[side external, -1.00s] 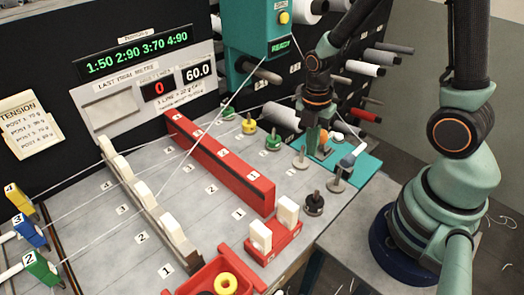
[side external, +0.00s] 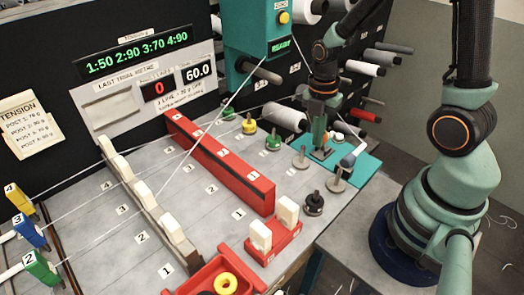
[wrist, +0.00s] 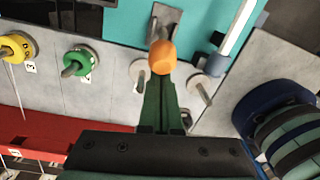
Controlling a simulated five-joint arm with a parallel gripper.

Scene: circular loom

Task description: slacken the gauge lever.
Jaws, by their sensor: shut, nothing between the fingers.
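An orange knob (wrist: 162,56) on a grey metal bracket (wrist: 165,22) shows at the teal plate in the wrist view; it appears to be the gauge lever's end. In the side view the knob is small and partly hidden behind my gripper (side external: 319,146). My gripper (wrist: 162,82) is shut and empty, its dark green fingers pointing at the knob. The fingertips are very close to the knob; I cannot tell whether they touch it.
The teal plate (side external: 362,170) also carries a pale rod with a blue end (wrist: 238,28). Grey posts (side external: 300,160), a green-ringed post (side external: 273,142) and a yellow-ringed post (side external: 249,125) stand to the left. A red bar (side external: 220,165) crosses the grey table.

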